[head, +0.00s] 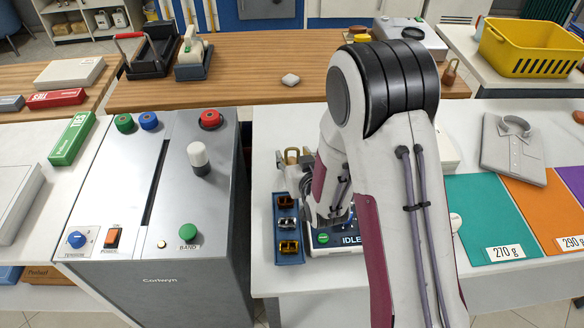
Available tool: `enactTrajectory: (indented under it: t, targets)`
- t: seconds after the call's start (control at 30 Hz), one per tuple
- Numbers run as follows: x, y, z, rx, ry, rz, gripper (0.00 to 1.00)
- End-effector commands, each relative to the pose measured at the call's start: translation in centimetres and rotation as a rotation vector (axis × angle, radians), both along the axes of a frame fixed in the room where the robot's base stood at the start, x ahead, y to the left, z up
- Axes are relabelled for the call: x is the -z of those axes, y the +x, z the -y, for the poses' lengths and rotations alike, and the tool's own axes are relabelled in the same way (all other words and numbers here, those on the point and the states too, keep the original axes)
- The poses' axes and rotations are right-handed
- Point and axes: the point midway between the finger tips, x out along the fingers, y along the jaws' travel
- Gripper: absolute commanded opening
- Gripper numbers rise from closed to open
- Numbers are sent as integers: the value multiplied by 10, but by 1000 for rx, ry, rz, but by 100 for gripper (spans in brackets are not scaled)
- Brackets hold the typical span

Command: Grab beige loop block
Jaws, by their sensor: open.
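A blue tray (289,259) with small metal pieces lies left of my wrist. A device reading IDLE (350,239) is partly hidden beneath my arm. A tall grey machine (160,205) with knobs stands left. A folded shirt (513,150) and coloured weight mats (486,205) lie right.

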Motion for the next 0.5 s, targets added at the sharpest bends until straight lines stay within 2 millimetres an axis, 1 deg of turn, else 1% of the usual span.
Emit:
enactTrajectory:
  t: [0.2, 0.33, 0.5]
  targets:
    - [8, 19, -5, 0, 0, 0, 44]
    - [12, 26, -6, 0, 0, -1, 44]
    - [12, 28, -6, 0, 0, 0, 44]
